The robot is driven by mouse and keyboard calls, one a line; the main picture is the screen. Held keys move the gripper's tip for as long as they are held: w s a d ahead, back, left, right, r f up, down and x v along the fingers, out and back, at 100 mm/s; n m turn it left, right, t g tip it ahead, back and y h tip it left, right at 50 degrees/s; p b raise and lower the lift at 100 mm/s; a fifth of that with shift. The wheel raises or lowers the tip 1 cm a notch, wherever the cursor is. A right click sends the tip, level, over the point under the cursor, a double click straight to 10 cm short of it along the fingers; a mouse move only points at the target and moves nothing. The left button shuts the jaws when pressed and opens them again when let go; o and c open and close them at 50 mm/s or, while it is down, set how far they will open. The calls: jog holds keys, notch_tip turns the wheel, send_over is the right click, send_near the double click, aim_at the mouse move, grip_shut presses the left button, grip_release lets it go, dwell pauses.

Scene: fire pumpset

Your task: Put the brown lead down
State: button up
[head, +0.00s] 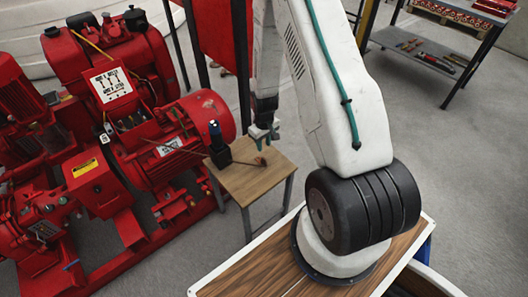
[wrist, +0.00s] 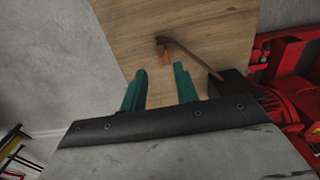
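The brown lead (wrist: 190,56) lies on the small wooden table in the wrist view. It runs from a black box (wrist: 232,84) to a clip-like end with a reddish tip. That end is just beyond my fingertips, and nothing shows clasped between them. My gripper (wrist: 159,68) has its two teal fingers spread apart. In the head view my gripper (head: 263,139) hangs above the table, and the lead's end (head: 261,161) shows just below it. The black device with a blue top (head: 218,146) stands at the table's back left corner.
The small wooden table (head: 247,188) stands beside the red pump set (head: 165,130). Red machinery (wrist: 290,95) is close to the table at the right in the wrist view. A metal workbench (head: 432,48) with tools stands at back right. Grey floor is clear between.

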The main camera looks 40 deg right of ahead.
jog(key=s+a+r, duration=0.1)
jog(key=a+r, duration=0.2)
jog(key=r, duration=0.7)
jog(key=s+a+r, duration=0.2)
jog(key=a+r, duration=0.1)
jog(key=r, duration=0.7)
jog(key=s+a+r, duration=0.1)
jog(key=a+r, duration=0.2)
jog(key=r, duration=0.7)
jog(key=s+a+r, duration=0.4)
jog(key=s+r, duration=0.3)
jog(key=s, duration=0.4)
jog(key=s+a+r+t, duration=0.1)
jog(key=s+a+r, duration=0.2)
jog(key=s+r, duration=0.5)
jog(key=s, duration=0.3)
jog(key=shift+a+r, duration=0.25)
jog(key=shift+a, duration=0.1)
